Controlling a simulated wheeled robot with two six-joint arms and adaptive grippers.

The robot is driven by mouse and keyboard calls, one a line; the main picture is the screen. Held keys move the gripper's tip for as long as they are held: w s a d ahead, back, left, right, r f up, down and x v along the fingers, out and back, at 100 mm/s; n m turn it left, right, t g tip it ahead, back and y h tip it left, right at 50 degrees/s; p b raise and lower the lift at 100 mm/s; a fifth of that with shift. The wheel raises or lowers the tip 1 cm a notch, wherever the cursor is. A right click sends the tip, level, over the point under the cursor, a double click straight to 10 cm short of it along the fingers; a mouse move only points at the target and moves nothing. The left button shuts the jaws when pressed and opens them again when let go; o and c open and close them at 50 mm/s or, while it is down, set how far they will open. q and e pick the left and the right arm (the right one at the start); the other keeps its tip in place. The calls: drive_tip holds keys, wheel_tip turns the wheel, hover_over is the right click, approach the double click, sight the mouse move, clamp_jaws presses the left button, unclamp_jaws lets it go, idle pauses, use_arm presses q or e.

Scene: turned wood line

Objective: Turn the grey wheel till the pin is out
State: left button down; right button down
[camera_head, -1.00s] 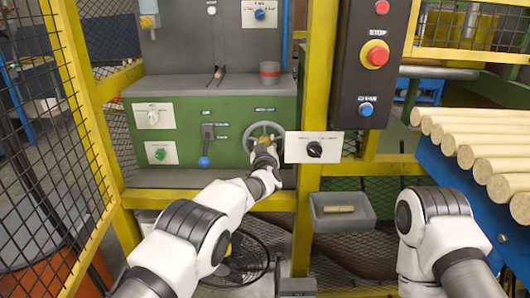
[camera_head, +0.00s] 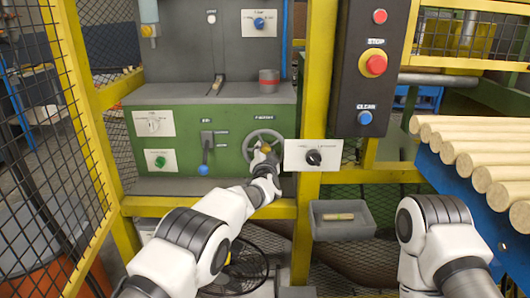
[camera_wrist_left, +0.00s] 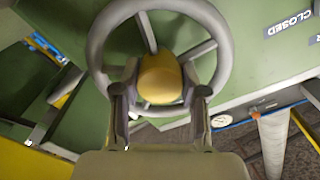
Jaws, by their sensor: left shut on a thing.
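The grey wheel (camera_head: 247,146) is on the front of the green machine (camera_head: 185,188), below a red-topped grey cylinder (camera_head: 269,80). In the left wrist view its rim (camera_wrist_left: 98,45) and spokes surround a yellow hub (camera_wrist_left: 161,78). My left gripper (camera_head: 264,158) is at the wheel's middle; its fingers (camera_wrist_left: 160,105) are on both sides of the hub, shut on it.
A yellow post (camera_head: 311,215) with a black-knob plate (camera_head: 313,156) is close right of the wheel. A blue-ended lever (camera_head: 203,160) is to its left. A grey tray (camera_head: 341,226) hangs below right. Wooden rods (camera_head: 485,150) lie on a blue rack at the right.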

use_arm(q)
drive_tip(key=m, duration=0.4)
drive_tip(key=shift+m, duration=0.3)
drive_tip(key=m, duration=0.4)
drive_tip(key=shift+m, duration=0.3)
drive_tip(key=c, duration=0.6)
unclamp_jaws()
